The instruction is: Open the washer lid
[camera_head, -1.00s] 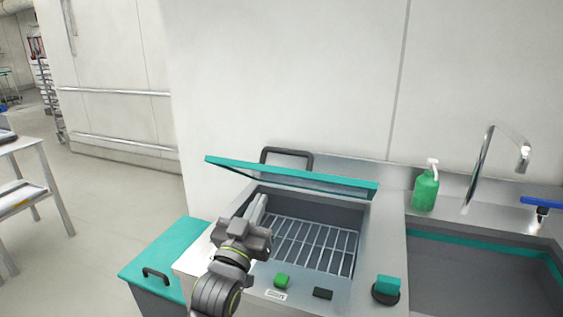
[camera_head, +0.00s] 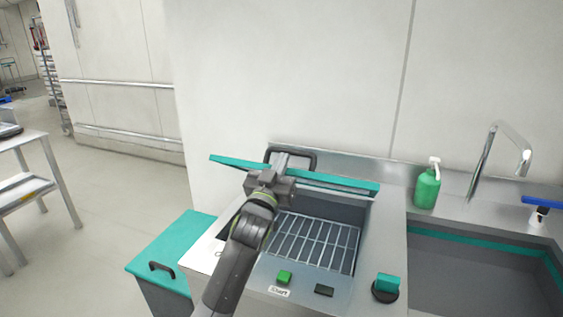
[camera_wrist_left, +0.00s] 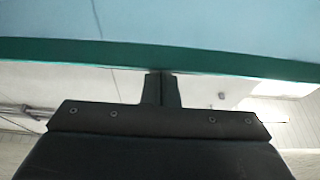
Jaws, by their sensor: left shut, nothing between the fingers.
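The washer lid (camera_head: 340,184), a flat panel with a teal edge, stands partly raised and tilted over the washer basin. A dark handle (camera_head: 313,160) shows behind its edge. My left gripper (camera_head: 281,160) is shut and empty at the middle of the lid's front edge and covers part of it. In the left wrist view the shut fingertips (camera_wrist_left: 162,76) meet the lid's teal edge (camera_wrist_left: 70,52), with its pale blue face above. I cannot tell whether they touch. My right gripper is not in view.
The open basin holds a wire rack (camera_head: 315,242). A green button (camera_head: 284,277) and a teal knob (camera_head: 388,283) are on the front panel. A green soap bottle (camera_head: 427,188), a tap (camera_head: 487,170) and a sink stand to the right. A teal-topped bin (camera_head: 170,243) is at left.

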